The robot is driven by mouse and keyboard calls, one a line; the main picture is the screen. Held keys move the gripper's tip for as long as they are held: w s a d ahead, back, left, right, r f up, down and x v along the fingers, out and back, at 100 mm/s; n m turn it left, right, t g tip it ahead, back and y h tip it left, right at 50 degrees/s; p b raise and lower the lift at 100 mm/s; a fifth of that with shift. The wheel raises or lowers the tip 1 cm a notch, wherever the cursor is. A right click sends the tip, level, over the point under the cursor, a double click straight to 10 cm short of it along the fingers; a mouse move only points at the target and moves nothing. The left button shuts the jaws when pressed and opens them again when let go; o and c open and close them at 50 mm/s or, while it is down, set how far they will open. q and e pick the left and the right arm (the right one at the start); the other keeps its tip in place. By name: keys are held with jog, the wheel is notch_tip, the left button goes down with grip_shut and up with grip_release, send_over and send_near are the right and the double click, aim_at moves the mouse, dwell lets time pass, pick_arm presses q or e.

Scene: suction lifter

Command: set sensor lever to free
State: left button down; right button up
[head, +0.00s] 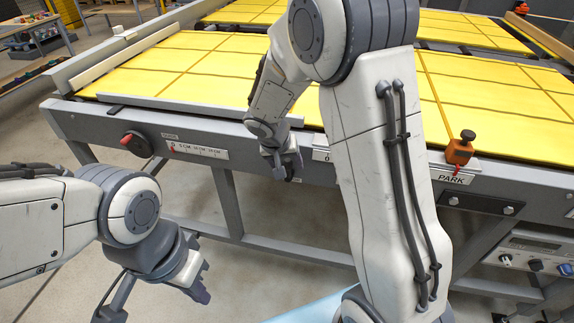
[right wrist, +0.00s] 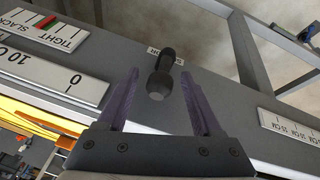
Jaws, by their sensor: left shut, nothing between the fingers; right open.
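A black lever with a round knob (right wrist: 157,88) sticks out from the grey frame rail in the right wrist view. A small white label (right wrist: 178,60) behind it is partly hidden, so I cannot read which setting it marks. My right gripper (right wrist: 160,74) is open, with its purple fingers on either side of the lever and no clear contact. In the head view my right gripper (head: 284,170) is at the front rail, and the lever cannot be made out there. My left gripper (head: 203,291) is shut and empty, low in front of the table.
The yellow-topped table (head: 150,72) has a grey front rail. On the rail are a red knob (head: 130,140), a scale plate (head: 197,151), and an orange handle (head: 460,148) by a PARK plate (head: 452,179). A TIGHT/SLACK plate (right wrist: 45,32) shows in the wrist view.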

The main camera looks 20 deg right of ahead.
jog(key=shift+f, duration=0.15)
grip_shut()
jog(key=shift+w, duration=0.1)
dwell(1.3)
